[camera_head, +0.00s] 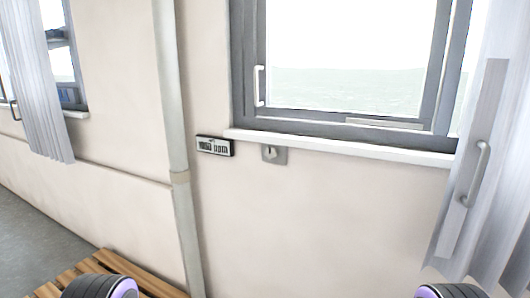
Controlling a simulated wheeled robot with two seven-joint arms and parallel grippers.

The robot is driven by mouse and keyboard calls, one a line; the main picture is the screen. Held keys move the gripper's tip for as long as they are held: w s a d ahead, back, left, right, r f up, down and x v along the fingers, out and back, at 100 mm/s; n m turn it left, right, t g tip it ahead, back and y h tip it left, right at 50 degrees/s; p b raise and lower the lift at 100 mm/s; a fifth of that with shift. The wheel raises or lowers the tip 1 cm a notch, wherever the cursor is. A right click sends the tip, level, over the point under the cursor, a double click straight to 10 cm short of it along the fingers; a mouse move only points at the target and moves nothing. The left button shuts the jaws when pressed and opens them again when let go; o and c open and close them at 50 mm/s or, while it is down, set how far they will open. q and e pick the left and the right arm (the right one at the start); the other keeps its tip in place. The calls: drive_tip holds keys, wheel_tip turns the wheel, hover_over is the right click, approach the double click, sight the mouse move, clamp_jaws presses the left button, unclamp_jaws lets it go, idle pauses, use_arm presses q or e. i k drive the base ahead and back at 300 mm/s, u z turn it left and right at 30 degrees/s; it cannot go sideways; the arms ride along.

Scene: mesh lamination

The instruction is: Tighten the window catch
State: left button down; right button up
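A window (238,75) with a grey frame is in the upper right of the head view. A white upright handle (259,86) is on the left side of its sash. Below the white sill (340,147), a small grey plate with a light fitting (270,153) is fixed to the wall. I cannot tell which of these two is the catch, or how tight either is. Only rounded dark and purple parts of my arms show at the bottom left and bottom right. Neither gripper is in view.
A small sign (215,146) is left of the plate. A vertical pipe (172,110) runs down the wall. A slatted wooden bench (75,277) is at lower left. A grey panel with a handle (480,172) stands by curtains at right. Another curtain (38,85) hangs at left.

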sight(271, 152)
drive_tip(key=u, duration=1.45)
drive_tip(key=i, duration=1.4)
drive_tip(key=z, duration=3.3)
